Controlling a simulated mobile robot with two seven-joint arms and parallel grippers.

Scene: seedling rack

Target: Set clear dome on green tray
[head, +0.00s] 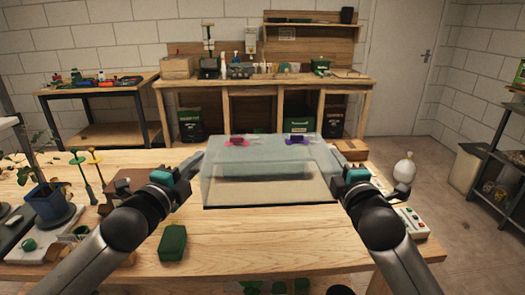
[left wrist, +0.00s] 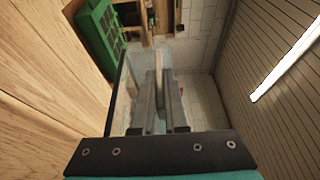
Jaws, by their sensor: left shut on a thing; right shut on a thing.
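The clear dome (head: 262,185) is a pale, see-through box. It hangs between my two grippers over the middle of the table in the head view. My left gripper (head: 203,162) is shut on its left side, my right gripper (head: 336,162) on its right side. In the left wrist view, the fingers (left wrist: 160,110) reach forward at the dome's clear wall (left wrist: 124,85). A green tray (left wrist: 97,30) with a grid of cells shows at the upper left of that view. In the head view I cannot make out the tray; the dome covers that area.
A dark green box (head: 172,243) lies at the front left of the table. Potted plants (head: 48,198) and green and yellow stakes (head: 96,170) stand on the left. A white bottle (head: 404,170) and control box (head: 411,222) are at the right. Bare wood (head: 250,235) shows in front.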

